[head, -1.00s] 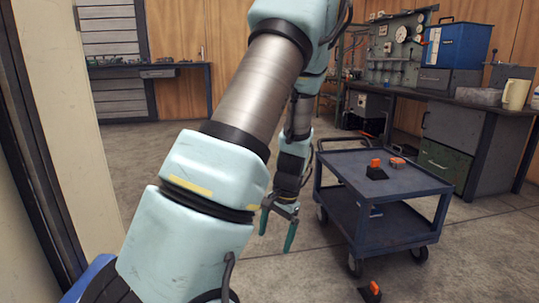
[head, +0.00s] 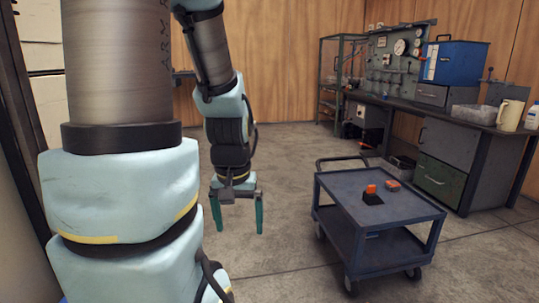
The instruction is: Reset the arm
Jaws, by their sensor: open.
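My gripper (head: 238,222) hangs from my arm with its two green fingers pointing down and spread apart. It is open and nothing shows between the fingers. It is above the concrete floor, to the left of the blue cart (head: 385,197) and apart from it. My arm fills much of the left side of the head view and hides what is behind it. No flanged pipe can be made out in this view.
The cart carries an orange-and-black item (head: 371,193) and a small orange item (head: 392,185). A workbench (head: 408,118) along the right wall holds a gauge panel (head: 392,58), a blue box (head: 455,62) and a cream jug (head: 510,115). Open floor (head: 290,170) lies left of the cart.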

